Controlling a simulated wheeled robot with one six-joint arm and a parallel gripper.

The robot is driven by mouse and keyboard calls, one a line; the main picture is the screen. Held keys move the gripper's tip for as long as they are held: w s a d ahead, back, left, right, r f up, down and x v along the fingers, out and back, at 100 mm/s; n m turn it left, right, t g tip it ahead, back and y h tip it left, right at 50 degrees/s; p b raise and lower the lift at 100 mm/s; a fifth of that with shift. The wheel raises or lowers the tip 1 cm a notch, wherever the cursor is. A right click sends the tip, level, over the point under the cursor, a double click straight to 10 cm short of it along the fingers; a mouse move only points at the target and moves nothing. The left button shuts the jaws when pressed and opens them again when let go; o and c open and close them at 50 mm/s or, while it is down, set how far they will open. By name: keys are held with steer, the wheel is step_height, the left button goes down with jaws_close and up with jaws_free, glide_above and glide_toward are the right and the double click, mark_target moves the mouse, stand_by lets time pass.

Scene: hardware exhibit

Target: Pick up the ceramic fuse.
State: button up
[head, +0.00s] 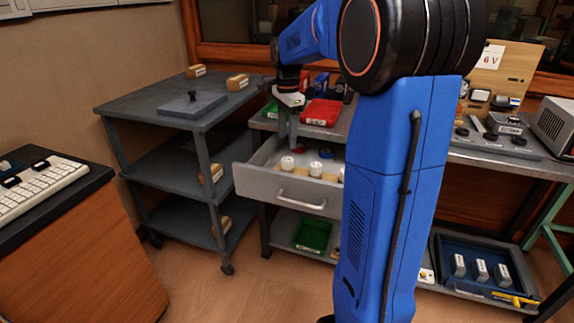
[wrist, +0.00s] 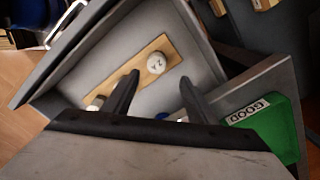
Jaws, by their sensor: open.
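White round pieces that look like ceramic fuses stand in a row on a wooden strip in the open grey drawer (head: 280,190). In the head view I see a left one (head: 287,163), a middle one (head: 315,169) and a right one (head: 341,174) partly hidden by my arm. The wrist view shows one marked white fuse (wrist: 156,63) on the wooden strip (wrist: 128,75), and another (wrist: 97,102) partly hidden low by a finger. My gripper (wrist: 159,77) is open and empty, pointing down over the drawer. The marked fuse appears between the fingertips in the picture; the height gap is unclear.
A red piece (head: 299,149) and a blue piece (head: 326,153) lie at the drawer's back. A green bin labelled GOOD (wrist: 262,122) and a red bin (head: 322,112) stand on the bench behind. A grey shelf cart (head: 150,109) stands left. The drawer walls are close around my gripper.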

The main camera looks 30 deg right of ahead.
mark_target(287, 159)
step_height(287, 159, down, 2)
steer(key=shift+f, duration=0.15)
steer(key=shift+s+a+f, duration=0.1)
steer(key=shift+s+f, duration=0.1)
steer(key=shift+f, duration=1.1)
steer(key=shift+s+a+f, duration=0.1)
steer(key=shift+s+f, duration=0.05)
steer(key=shift+f, duration=1.15)
steer(key=c, duration=1.1)
